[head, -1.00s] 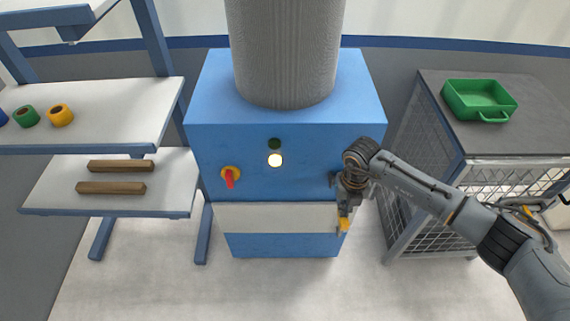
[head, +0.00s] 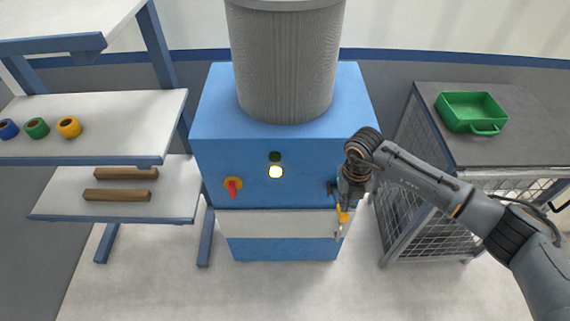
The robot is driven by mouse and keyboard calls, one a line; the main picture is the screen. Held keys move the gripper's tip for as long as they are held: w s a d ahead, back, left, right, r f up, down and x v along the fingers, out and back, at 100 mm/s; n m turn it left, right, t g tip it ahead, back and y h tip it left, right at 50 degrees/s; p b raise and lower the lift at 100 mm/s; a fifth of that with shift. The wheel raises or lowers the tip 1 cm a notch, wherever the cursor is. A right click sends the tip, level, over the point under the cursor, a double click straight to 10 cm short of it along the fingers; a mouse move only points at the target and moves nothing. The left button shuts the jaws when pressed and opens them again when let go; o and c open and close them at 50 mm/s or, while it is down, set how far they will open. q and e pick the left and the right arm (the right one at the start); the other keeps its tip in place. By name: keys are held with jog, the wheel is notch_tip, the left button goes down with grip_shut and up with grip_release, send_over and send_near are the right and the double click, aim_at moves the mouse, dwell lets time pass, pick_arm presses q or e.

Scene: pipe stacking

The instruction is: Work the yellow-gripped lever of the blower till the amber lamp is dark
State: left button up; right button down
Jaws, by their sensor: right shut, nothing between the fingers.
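The blue blower (head: 300,155) stands in the middle with a pale band across its front. The amber lamp (head: 276,172) on its front is lit, glowing pale; a dark green lamp (head: 275,156) sits just above it. The lever's yellow grip (head: 342,212) shows at the blower's right front, partly covered by my right gripper. My right gripper (head: 340,232) points down there, shut with nothing between its fingers; its fingertips show just below the yellow grip. I cannot tell whether it touches the lever. My left gripper is out of view.
A red switch on a yellow disc (head: 233,187) sits left of the lamps. A grey ribbed pipe (head: 286,70) rises from the blower. The left shelf holds tape rolls (head: 68,127) and brown bars (head: 117,195). A green tray (head: 471,111) rests on the right mesh cart (head: 530,110).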

jog(key=shift+f, duration=0.15)
dwell(0.3)
notch_tip(320, 180, down, 10)
jog(key=b, duration=0.9)
notch_tip(320, 180, up, 10)
jog(key=p, duration=0.7)
jog(key=shift+r+p, duration=0.2)
jog(key=shift+p, duration=0.1)
jog(key=shift+f, duration=0.25)
notch_tip(320, 180, down, 10)
jog(key=b, duration=0.9)
notch_tip(320, 180, up, 10)
jog(key=p, duration=0.7)
